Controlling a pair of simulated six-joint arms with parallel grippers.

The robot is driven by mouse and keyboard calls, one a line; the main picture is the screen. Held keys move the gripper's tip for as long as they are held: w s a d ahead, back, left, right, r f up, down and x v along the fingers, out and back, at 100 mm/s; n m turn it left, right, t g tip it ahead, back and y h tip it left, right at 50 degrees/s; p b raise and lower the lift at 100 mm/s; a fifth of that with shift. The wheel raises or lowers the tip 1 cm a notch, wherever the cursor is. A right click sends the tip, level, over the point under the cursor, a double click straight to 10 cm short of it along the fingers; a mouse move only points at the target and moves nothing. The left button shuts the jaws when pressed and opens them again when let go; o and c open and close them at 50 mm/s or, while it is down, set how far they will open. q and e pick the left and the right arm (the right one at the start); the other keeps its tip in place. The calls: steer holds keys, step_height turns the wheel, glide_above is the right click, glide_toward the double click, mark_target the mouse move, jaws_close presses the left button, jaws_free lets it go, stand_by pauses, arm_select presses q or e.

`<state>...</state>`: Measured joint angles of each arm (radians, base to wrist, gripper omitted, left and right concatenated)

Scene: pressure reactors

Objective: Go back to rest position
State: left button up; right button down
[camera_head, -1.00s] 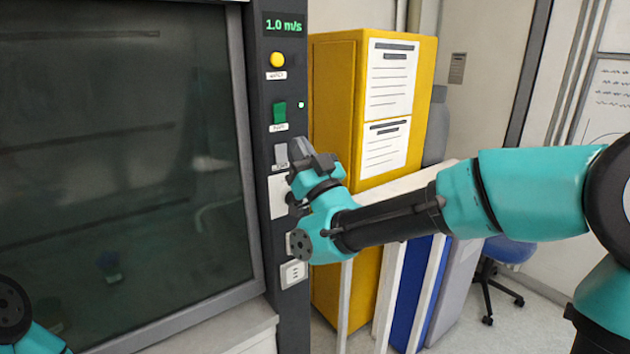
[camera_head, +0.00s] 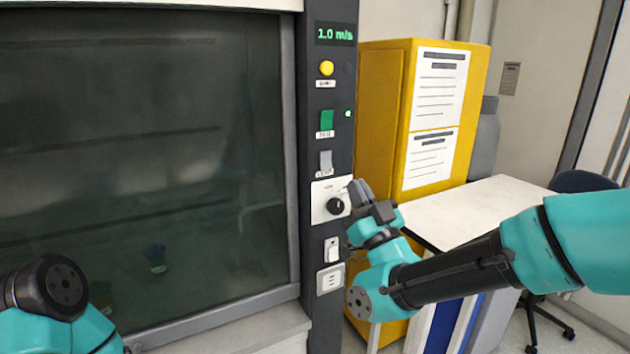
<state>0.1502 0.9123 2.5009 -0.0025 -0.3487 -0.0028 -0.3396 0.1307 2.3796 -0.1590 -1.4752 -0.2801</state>
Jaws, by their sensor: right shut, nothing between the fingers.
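My right gripper (camera_head: 361,192) is shut and empty. It is just right of the fume hood's dark control panel (camera_head: 318,226), near a black knob (camera_head: 335,205) on a white plate. I cannot tell whether the fingertips touch the panel. Part of my left arm shows at the lower left in front of the hood glass, but its gripper is not in view.
The dark sash glass (camera_head: 150,130) fills the left side. A yellow cabinet (camera_head: 386,110) with paper sheets stands behind my right arm. A white table (camera_head: 480,207) and a dark chair (camera_head: 580,181) are at the right.

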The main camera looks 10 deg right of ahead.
steer(key=w+f+m+g+h, duration=0.1)
steer(key=w+f+g, duration=0.25)
steer(key=f, duration=0.95)
steer(key=w+f+g+h, duration=0.1)
steer(key=w+f+g, duration=0.3)
steer(key=f, duration=0.9)
steer(key=s+d+f+m+g+h, duration=0.1)
steer(key=s+f+g, duration=0.25)
steer(key=f, duration=0.55)
steer(key=s+d+f+m+g, duration=0.1)
steer(key=s+d+f+g, duration=0.2)
steer(key=f, duration=0.7)
steer(key=s+f+m+g, duration=0.2)
steer(key=s+f+g, duration=0.7)
steer(key=s+f, duration=0.8)
steer(key=shift+s+g, duration=0.2)
steer(key=shift+g, duration=0.1)
steer(key=shift+w+d+f+h, duration=0.1)
steer(key=shift+h, duration=0.2)
